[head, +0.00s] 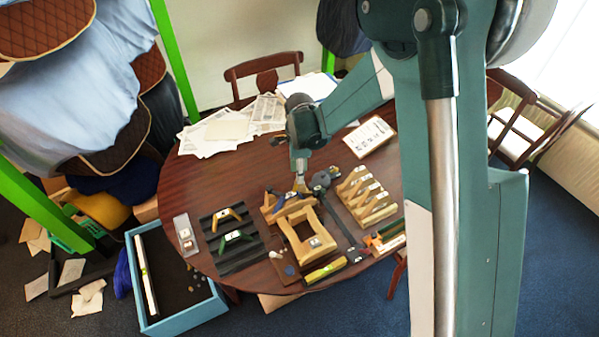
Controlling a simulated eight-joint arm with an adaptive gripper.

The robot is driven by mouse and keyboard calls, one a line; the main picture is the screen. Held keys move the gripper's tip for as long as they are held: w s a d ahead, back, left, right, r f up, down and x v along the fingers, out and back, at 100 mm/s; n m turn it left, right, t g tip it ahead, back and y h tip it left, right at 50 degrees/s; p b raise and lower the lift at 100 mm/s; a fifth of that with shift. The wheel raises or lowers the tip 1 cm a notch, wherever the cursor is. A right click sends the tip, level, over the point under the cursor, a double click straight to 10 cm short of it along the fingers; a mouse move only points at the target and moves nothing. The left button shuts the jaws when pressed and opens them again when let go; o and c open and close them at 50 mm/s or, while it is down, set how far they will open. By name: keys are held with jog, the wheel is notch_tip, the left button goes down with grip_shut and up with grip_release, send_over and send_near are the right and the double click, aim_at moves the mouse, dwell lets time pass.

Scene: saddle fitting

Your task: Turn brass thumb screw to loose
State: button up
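My gripper (300,178) points down over the back of a pale wooden fixture (306,236) on the round table. Its fingers are small and blurred, so I cannot tell whether they are open or shut. A tan piece shows at the fingertips; I cannot tell whether it is part of the gripper or of the fixture. I cannot pick out the brass thumb screw for certain. It may be hidden by the gripper or too small to see.
A black ribbed mat (236,262) with green and yellow bridge-shaped pieces lies left of the fixture. A slotted wooden rack (366,198) stands right. Papers (222,128) cover the back of the table (190,185). A blue crate (190,318) is on the floor.

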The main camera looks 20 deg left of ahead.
jog(key=c, duration=0.9)
